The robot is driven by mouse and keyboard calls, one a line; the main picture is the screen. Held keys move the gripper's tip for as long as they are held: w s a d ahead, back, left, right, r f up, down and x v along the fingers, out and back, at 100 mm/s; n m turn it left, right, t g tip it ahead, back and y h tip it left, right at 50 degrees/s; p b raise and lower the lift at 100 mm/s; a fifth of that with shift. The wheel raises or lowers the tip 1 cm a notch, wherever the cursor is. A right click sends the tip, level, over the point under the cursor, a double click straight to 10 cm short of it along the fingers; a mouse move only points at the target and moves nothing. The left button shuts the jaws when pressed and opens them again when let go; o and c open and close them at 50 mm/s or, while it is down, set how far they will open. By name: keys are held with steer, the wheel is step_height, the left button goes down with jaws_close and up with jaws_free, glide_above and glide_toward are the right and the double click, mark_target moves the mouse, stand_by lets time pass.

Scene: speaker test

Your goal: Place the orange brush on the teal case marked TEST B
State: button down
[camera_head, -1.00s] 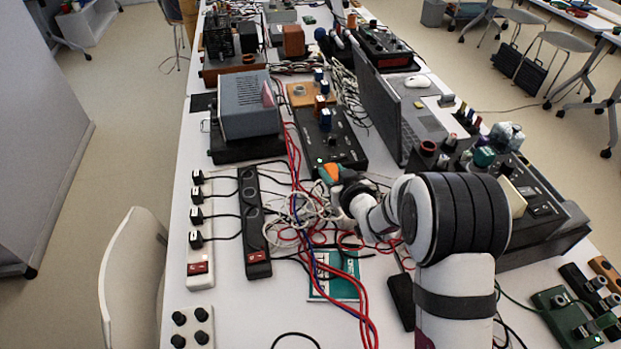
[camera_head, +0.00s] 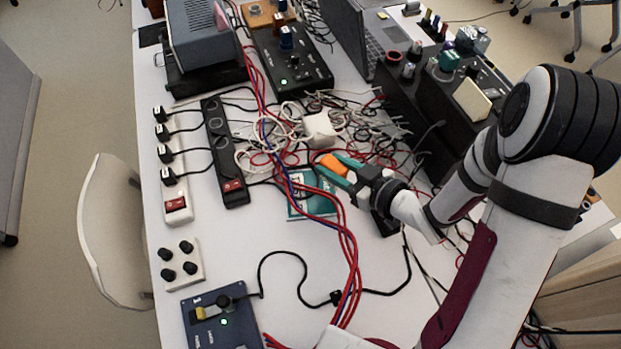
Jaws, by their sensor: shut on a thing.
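The orange brush (camera_head: 333,165) is held between the teal-coloured fingertips of my gripper (camera_head: 336,170), which is shut on it. Only a short orange block of the brush shows; the rest is hidden by the fingers. The teal case (camera_head: 318,206) lies flat on the table just below and left of my gripper in the picture.
A tangle of cables and a white block (camera_head: 320,129) lie behind the case. A black power strip (camera_head: 223,150) and a white one (camera_head: 172,165) stand to the left. A blue box (camera_head: 222,318) sits at the front. Black equipment (camera_head: 440,110) stands at the right.

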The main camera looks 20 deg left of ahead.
steer(key=a+f, duration=0.2)
steer(key=a, duration=0.1)
steer(key=a+f, duration=0.1)
steer(key=shift+s+a+f, duration=0.2)
steer(key=shift+s+a, duration=0.15)
steer(key=shift+a, duration=0.05)
steer(key=shift+f, duration=1.8)
steer(key=c, duration=0.5)
jaws_free()
steer(key=shift+f, duration=0.15)
